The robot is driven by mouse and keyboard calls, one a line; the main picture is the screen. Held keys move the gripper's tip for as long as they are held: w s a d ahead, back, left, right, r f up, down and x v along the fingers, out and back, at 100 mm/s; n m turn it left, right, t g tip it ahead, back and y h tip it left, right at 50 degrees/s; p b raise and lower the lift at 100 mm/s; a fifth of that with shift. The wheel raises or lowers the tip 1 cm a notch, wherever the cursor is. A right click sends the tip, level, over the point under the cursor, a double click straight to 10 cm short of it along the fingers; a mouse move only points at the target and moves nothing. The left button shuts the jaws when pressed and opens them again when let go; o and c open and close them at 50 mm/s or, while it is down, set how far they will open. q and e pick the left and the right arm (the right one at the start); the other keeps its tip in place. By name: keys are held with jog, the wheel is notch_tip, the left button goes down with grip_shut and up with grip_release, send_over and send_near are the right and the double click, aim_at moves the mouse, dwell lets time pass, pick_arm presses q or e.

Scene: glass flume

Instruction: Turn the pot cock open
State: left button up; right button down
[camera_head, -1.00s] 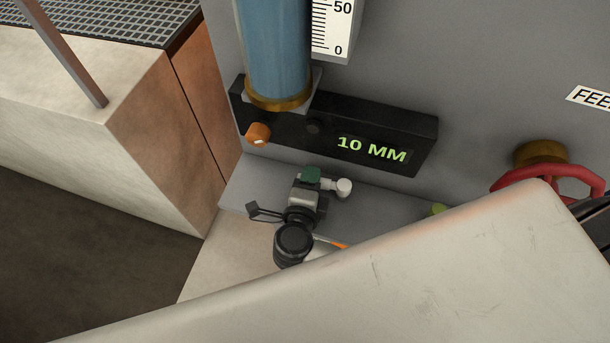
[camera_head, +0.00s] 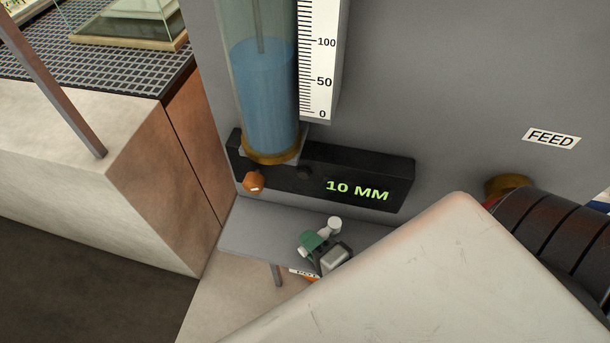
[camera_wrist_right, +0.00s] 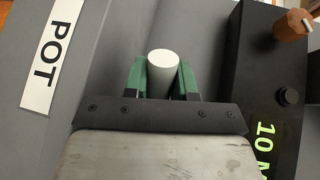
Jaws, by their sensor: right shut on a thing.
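The pot cock's white, round-ended handle (camera_head: 333,225) sticks out from the ledge, below the black box with the lit "10 MM". In the right wrist view the white handle (camera_wrist_right: 163,64) stands between the two green fingers. My right gripper (camera_head: 316,240) is shut on this handle, with green fingertips at its sides; the fingers also show in the right wrist view (camera_wrist_right: 163,80). The gripper and my large pale arm link hide much of the cock's body. A "POT" label (camera_wrist_right: 50,55) is beside it, mostly covered in the head view. My left gripper is not in view.
The black box (camera_head: 390,182) with an orange knob (camera_head: 254,181) sits close above the gripper. A blue-filled glass tube (camera_head: 268,100) and a scale (camera_head: 317,70) rise over it. The grey ledge (camera_head: 255,232) left of the gripper is clear.

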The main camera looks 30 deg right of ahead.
jog(key=n+y+b, duration=0.1)
jog(key=s+n+g+y, duration=0.1)
jog(key=shift+s+d+f+y+b, duration=0.2)
jog(key=shift+s+f+y+b, duration=0.1)
jog(key=shift+y+b, duration=0.1)
jog(key=shift+s+d+r+n+g+y+b, duration=0.1)
jog(key=shift+s+n+g+y+b, duration=0.15)
jog(key=shift+n+y+b, duration=0.25)
jog(key=shift+s+d+r+n+g+y+b, duration=0.1)
jog(key=shift+s+n+g+y+b, duration=0.15)
jog(key=shift+n+y, duration=0.3)
jog(key=c, duration=0.9)
grip_release()
jog(key=b+v, duration=0.1)
jog(key=v, duration=0.5)
jog(key=shift+s+d, duration=0.15)
jog(key=shift+s+d+r+b, duration=0.2)
jog(key=shift+s+d+b, duration=0.1)
jog(key=shift+s, duration=0.15)
